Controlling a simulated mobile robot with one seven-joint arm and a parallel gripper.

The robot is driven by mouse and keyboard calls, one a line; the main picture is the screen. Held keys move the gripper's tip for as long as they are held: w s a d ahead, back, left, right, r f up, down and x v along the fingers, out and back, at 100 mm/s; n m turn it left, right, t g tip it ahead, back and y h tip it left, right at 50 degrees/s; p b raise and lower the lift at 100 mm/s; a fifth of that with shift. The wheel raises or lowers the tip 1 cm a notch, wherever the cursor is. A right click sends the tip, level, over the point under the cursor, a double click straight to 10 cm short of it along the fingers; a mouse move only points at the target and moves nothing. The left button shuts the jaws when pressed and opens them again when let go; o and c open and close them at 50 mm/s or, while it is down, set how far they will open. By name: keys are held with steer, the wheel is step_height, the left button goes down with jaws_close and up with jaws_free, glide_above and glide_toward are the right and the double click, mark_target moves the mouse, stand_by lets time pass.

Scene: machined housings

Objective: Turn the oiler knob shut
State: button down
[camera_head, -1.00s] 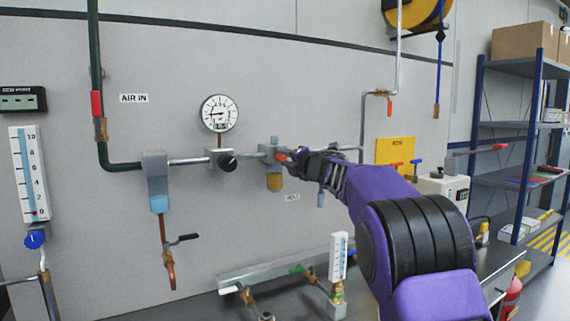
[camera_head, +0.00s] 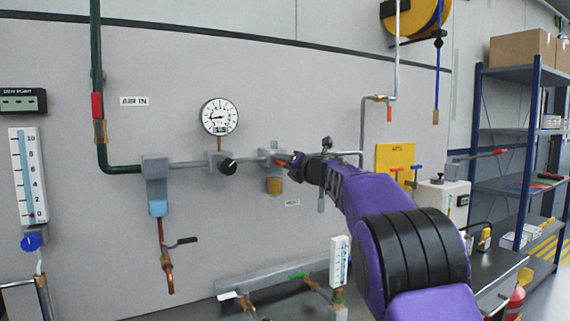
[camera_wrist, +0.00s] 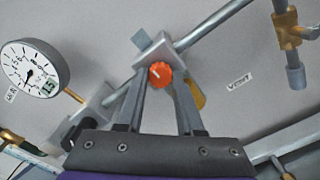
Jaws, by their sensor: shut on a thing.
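The oiler is a grey block (camera_head: 268,156) with an amber bowl (camera_head: 274,186) on the wall pipe. Its orange-red round knob (camera_wrist: 160,74) faces the wrist camera and carries a small white mark pointing to the upper left. The amber bowl is partly hidden behind a finger in the wrist view. My gripper (camera_wrist: 160,84) has one finger on each side of the knob and is shut on it. In the head view my gripper (camera_head: 296,162) reaches the oiler from the right and hides most of the knob.
A pressure gauge (camera_head: 220,117) and a block with a black knob (camera_head: 227,166) sit left of the oiler on the same pipe. A yellow panel (camera_head: 394,153) and a pipe with an orange-handled valve (camera_head: 389,113) are to the right. A bench with fittings lies below.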

steer(key=c, duration=0.5)
jaws_free()
steer(key=shift+c, duration=0.2)
steer(key=b+v, duration=0.3)
steer(key=v, duration=1.4)
steer(key=shift+s, duration=0.2)
steer(key=shift+d, duration=0.2)
